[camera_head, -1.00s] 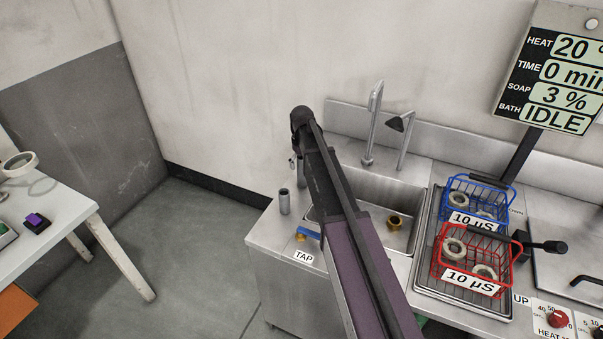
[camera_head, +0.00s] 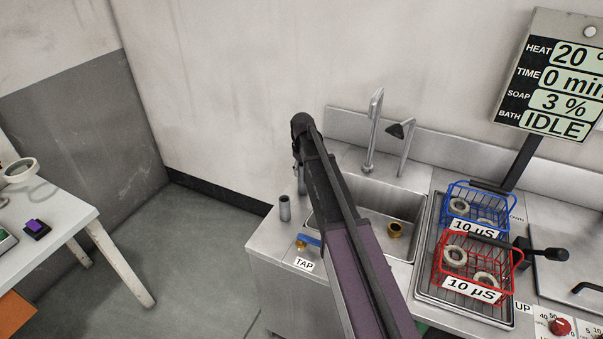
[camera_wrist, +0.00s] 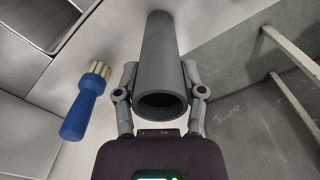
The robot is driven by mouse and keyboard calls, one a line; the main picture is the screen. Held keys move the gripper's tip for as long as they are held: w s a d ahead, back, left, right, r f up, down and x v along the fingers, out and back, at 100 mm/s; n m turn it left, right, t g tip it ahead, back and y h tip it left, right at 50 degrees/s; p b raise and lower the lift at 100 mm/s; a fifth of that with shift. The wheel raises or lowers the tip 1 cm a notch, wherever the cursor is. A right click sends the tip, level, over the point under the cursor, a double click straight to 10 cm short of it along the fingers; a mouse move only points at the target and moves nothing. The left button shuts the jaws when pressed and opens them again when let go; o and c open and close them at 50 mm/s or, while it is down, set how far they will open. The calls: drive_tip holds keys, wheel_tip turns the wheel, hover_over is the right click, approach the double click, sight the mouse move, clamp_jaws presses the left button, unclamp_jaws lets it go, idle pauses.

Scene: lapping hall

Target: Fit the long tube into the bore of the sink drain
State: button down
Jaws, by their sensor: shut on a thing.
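The long tube (camera_wrist: 163,60) is grey and hollow, with its open end facing the camera in the wrist view. My gripper (camera_wrist: 160,85) is shut on it, one finger on each side near that end. In the head view the grey tube (camera_head: 285,208) is upright at the counter's left edge, left of the sink. I cannot tell whether its foot touches the counter. The brass sink drain (camera_head: 394,229) with its dark bore is in the sink, right of my arm. My arm hides part of the sink, and the fingers are not clear in the head view.
A blue-handled brush (camera_wrist: 87,103) lies left of the tube. A tall faucet (camera_head: 372,135) and a smaller spout (camera_head: 404,145) rise behind the sink. A blue basket (camera_head: 480,207) and red basket (camera_head: 472,265) stand right. Open floor (camera_head: 190,260) lies left of the counter.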

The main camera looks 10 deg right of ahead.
drive_tip(key=shift+r, duration=0.1)
wheel_tip(320, 180, up, 3)
drive_tip(key=p, duration=0.3)
drive_tip(key=shift+r, duration=0.2)
drive_tip(key=s+d+r+p, duration=0.1)
drive_tip(key=s+d+p, duration=0.1)
drive_tip(key=s, duration=1.3)
drive_tip(key=shift+s+d+r, duration=0.15)
drive_tip(key=shift+s+d, duration=0.05)
drive_tip(key=shift+s, duration=0.2)
drive_tip(key=shift+d, duration=0.1)
